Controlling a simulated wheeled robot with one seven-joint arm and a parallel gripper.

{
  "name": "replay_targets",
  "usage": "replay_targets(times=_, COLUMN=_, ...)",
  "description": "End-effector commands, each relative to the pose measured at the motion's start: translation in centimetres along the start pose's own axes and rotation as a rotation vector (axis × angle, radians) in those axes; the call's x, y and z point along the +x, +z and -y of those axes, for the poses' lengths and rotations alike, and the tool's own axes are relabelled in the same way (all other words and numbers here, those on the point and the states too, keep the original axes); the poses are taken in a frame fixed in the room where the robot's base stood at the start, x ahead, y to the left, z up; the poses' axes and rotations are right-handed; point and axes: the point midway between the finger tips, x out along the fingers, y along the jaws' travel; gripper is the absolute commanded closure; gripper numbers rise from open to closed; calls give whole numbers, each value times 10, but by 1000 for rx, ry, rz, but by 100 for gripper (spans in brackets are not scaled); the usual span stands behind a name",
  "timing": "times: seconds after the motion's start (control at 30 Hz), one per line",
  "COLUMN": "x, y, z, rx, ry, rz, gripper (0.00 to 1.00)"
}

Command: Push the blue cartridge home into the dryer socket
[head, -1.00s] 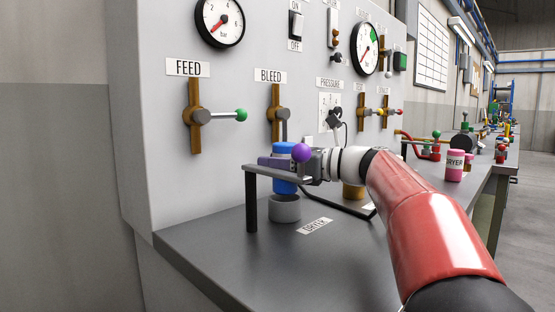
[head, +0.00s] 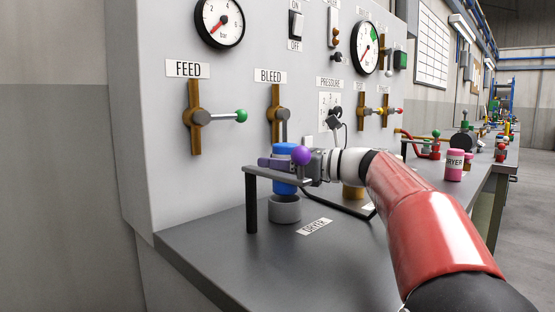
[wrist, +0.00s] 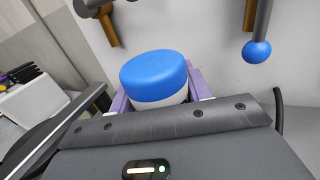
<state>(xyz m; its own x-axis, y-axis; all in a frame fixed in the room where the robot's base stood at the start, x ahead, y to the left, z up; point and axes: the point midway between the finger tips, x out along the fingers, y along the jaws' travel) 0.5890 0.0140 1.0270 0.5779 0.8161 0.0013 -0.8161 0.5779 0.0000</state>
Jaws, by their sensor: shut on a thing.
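The blue cartridge (head: 285,154) is upright, with a blue cap and a pale band below it. My gripper (head: 278,163) is shut around its upper part, with purple fingers on both sides. In the wrist view the cartridge (wrist: 155,76) sits between the two purple fingers (wrist: 158,98). The dryer socket (head: 285,209) is a grey open cup on the bench, directly below the cartridge. The cartridge's lower end is at or just above the cup's rim; I cannot tell whether it has entered.
A grey bracket (head: 251,205) with a black leg stands just left of the socket. The panel (head: 230,150) with FEED and BLEED valves rises behind. A pink jar (head: 455,165) stands right. The bench front (head: 240,260) is clear.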

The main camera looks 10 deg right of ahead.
Motion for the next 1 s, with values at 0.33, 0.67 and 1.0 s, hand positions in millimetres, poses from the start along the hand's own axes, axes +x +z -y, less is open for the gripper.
replay_targets(times=0.33, x=0, y=-1, z=0, rx=-1, ry=0, rz=1, gripper=83)
replay_targets(times=0.67, x=0, y=-9, z=0, rx=0, ry=0, rz=1, gripper=83)
replay_targets(times=1.0, x=0, y=-18, z=0, rx=0, ry=0, rz=1, gripper=83)
